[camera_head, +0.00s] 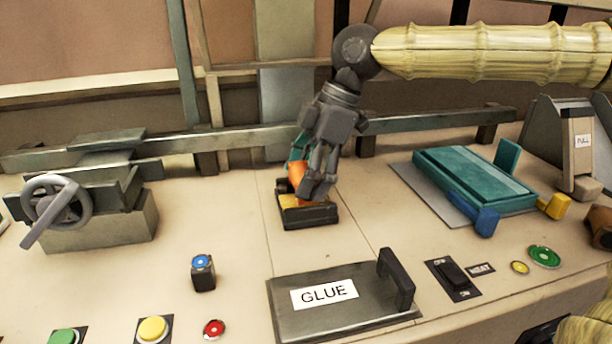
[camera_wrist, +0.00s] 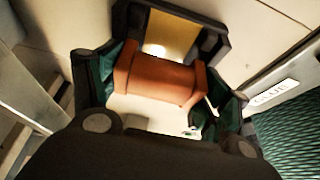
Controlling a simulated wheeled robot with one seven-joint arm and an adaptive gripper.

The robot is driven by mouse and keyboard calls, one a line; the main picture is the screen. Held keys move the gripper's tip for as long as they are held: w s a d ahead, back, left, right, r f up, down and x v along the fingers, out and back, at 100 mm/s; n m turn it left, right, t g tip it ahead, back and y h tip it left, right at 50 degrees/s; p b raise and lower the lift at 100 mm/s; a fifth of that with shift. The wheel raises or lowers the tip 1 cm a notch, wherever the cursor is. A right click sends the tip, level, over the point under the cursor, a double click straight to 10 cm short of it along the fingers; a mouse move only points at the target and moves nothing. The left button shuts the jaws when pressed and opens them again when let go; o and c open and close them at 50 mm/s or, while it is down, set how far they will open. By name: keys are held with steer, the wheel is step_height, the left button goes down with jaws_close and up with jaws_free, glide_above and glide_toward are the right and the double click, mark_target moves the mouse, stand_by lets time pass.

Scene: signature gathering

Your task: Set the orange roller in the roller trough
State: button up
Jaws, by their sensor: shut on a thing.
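The orange roller (camera_head: 296,173) is held between the fingers of my gripper (camera_head: 310,178), and part of it is hidden behind them. In the wrist view the roller (camera_wrist: 158,79) lies across between the two teal finger pads, with its wider ends near them. The roller trough (camera_head: 310,219) is a small black tray with a yellow inside, directly below my gripper on the bench. In the wrist view the trough's dark rim (camera_wrist: 190,15) and yellow inside show just beyond the roller. I cannot tell whether the roller touches the trough.
A metal GLUE lid (camera_head: 345,305) with an upright black handle lies in front of the trough. A teal press plate (camera_head: 475,180) is at right, and a handwheel vise (camera_head: 95,210) at left. A blue-buttoned block (camera_head: 203,273) stands front left. A rail runs behind.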

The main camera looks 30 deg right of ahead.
steer(key=shift+s+f, duration=0.1)
steer(key=shift+f, duration=0.35)
steer(key=shift+f, duration=0.2)
steer(key=o, duration=1.2)
steer(key=shift+a+f, duration=0.1)
steer(key=shift+a, duration=0.05)
steer(key=shift+c, duration=0.2)
steer(key=shift+r, duration=0.35)
steer(key=v, duration=0.8)
steer(key=shift+r+p, duration=0.2)
steer(key=shift+p, duration=0.2)
